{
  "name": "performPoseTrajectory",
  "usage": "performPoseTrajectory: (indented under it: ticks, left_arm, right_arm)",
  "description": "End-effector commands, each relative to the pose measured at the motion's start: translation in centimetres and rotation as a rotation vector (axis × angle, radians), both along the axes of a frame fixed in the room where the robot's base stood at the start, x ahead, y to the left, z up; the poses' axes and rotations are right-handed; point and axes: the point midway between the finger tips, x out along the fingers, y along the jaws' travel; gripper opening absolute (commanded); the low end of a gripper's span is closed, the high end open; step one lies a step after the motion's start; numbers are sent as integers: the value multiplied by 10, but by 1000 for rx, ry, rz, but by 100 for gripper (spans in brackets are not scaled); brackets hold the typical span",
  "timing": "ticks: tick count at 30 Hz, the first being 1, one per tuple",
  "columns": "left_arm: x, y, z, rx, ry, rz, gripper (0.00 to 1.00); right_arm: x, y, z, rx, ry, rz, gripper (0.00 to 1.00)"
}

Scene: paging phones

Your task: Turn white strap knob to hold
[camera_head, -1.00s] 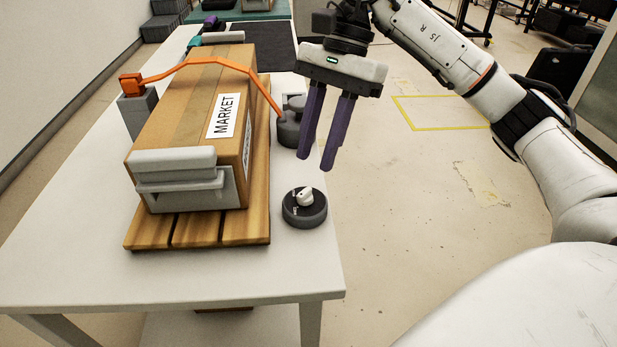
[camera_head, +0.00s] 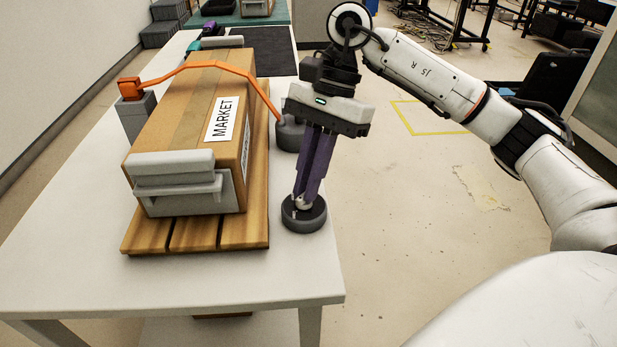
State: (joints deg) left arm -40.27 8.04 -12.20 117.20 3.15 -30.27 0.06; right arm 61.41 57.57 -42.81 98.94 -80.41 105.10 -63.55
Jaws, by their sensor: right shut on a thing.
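The white strap knob (camera_head: 300,202) sits on a round dark grey base (camera_head: 304,220) at the table's right edge, in front of the wooden pallet's right corner. My right gripper (camera_head: 304,198) points down from above with its purple fingers shut on the knob, which they partly hide. The marks on the base are too small and covered to read. An orange strap (camera_head: 207,65) runs over a cardboard box marked MARKET (camera_head: 190,110) from a grey post (camera_head: 135,113) to a grey round fitting (camera_head: 289,134). My left gripper is not in view.
The box stands on a wooden pallet (camera_head: 195,234) with a grey bracket (camera_head: 178,185) at its front. The white table (camera_head: 60,235) is clear at front and left. Open floor lies to the right. A dark mat (camera_head: 272,50) is behind the box.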

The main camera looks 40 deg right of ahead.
Motion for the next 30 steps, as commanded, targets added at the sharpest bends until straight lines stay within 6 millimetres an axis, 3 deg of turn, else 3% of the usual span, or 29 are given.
performPoseTrajectory:
  ticks: [13,30]
  left_arm:
    - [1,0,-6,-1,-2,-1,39]
    - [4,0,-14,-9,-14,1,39]
  right_arm:
    - [-2,-1,-1,0,0,-132,0]
    - [-8,1,-1,2,-3,-648,0]
